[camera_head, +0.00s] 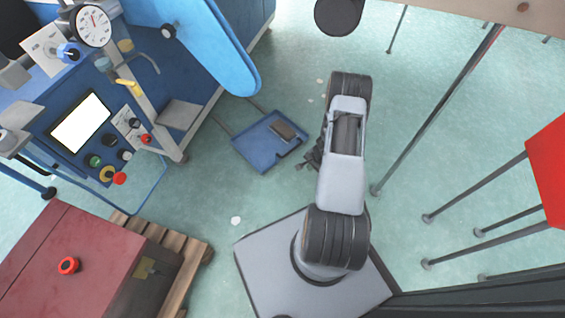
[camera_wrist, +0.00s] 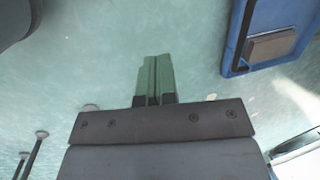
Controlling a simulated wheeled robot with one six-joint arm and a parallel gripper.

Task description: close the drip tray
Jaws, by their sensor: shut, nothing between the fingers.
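The drip tray (camera_head: 257,149) is a shallow blue tray on two thin rails, pulled out from under the blue machine, low over the floor. A brown block (camera_head: 283,130) lies in it near its right side. In the wrist view the tray (camera_wrist: 235,40) shows at the top right, with the block (camera_wrist: 271,46) in it. My gripper (camera_head: 308,162) is just right of the tray in the head view, partly hidden by my arm. In the wrist view my gripper (camera_wrist: 156,62) has its green fingers together and empty, pointing at bare floor, apart from the tray.
The blue machine (camera_head: 200,50) with gauge and control panel stands at the upper left. A dark red cabinet (camera_head: 75,250) on a wooden pallet (camera_head: 185,260) is at the lower left. A red stool (camera_head: 550,165) and table legs stand at right. Floor around the tray is mostly clear.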

